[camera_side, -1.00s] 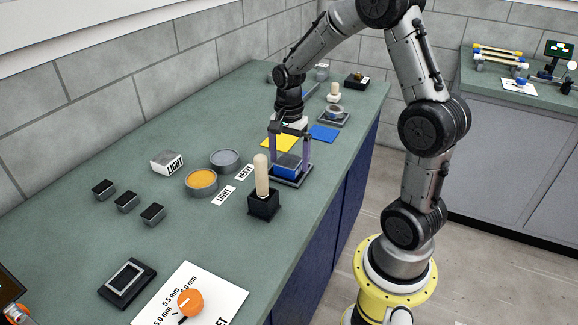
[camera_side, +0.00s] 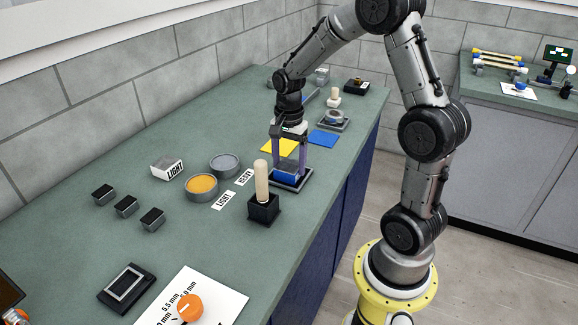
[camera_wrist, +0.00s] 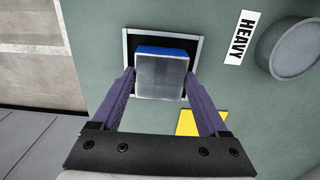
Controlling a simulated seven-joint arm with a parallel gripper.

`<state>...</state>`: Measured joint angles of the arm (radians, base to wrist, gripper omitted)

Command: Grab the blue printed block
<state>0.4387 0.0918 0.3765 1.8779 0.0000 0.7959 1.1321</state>
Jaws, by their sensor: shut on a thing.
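The blue printed block (camera_side: 287,172) sits in a dark square tray (camera_side: 303,184) near the bench's front edge. In the wrist view the block (camera_wrist: 162,52) shows a grey top face and a blue side, inside the tray's light rim (camera_wrist: 127,44). My gripper (camera_side: 290,168) points down over the tray, with its purple fingers on either side of the block. In the wrist view the gripper (camera_wrist: 160,82) has a fingertip at each side of the block, shut on it. The block appears still in the tray; any gap beneath it is hidden.
A black holder with a wooden peg (camera_side: 262,190) stands just left of the tray. An orange-filled dish (camera_side: 201,186) and a grey dish (camera_side: 224,165) lie further left. Yellow (camera_side: 279,147) and blue (camera_side: 324,139) squares lie behind. Label cards and several dark blocks lie leftward.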

